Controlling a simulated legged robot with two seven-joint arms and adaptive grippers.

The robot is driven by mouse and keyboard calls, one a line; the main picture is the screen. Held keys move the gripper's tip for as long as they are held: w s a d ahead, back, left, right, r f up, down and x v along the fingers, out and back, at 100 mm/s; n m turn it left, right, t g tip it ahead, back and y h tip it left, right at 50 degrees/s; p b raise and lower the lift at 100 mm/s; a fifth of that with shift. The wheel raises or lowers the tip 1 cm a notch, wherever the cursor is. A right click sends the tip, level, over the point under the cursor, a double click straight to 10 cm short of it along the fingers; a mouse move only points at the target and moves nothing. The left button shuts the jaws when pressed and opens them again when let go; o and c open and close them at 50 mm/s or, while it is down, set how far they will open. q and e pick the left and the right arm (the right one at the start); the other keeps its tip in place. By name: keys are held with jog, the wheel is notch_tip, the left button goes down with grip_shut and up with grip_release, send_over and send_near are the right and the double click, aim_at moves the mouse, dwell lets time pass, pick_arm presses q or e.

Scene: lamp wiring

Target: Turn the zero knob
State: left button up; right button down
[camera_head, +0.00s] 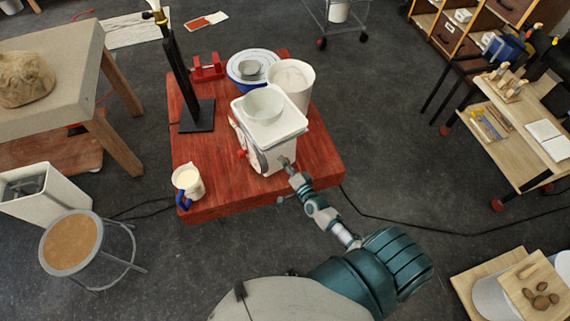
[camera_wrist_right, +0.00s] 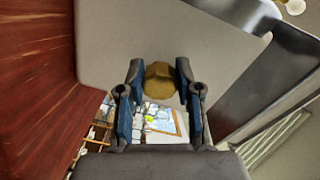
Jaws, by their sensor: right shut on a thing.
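A white scale (camera_head: 262,157) stands on the red table, with a square tray and a pale bowl (camera_head: 263,104) on top. My right gripper (camera_head: 288,164) reaches the right side of the scale's body. In the right wrist view, the brass-coloured zero knob (camera_wrist_right: 161,82) sits between the two fingers of my right gripper (camera_wrist_right: 159,72), against the pale scale wall (camera_wrist_right: 120,40). The fingers are shut on the knob. In the head view the gripper and scale hide the knob. My left gripper is not in view.
A round stool (camera_head: 70,240) stands at the left. A dark cable runs along the floor.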

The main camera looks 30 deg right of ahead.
jog(key=shift+d+r+m, duration=0.15)
jog(key=shift+m, duration=0.25)
jog(key=c, duration=1)
grip_release()
jog(key=shift+o, duration=1.2)
jog(key=shift+d, duration=0.1)
jog(key=shift+s+f, duration=0.15)
jog(key=shift+f, duration=0.05)
jog(key=s, duration=1.1)
jog(key=shift+s+d+r, duration=0.15)
jog(key=shift+s+d, duration=0.05)
jog(key=shift+s, duration=0.1)
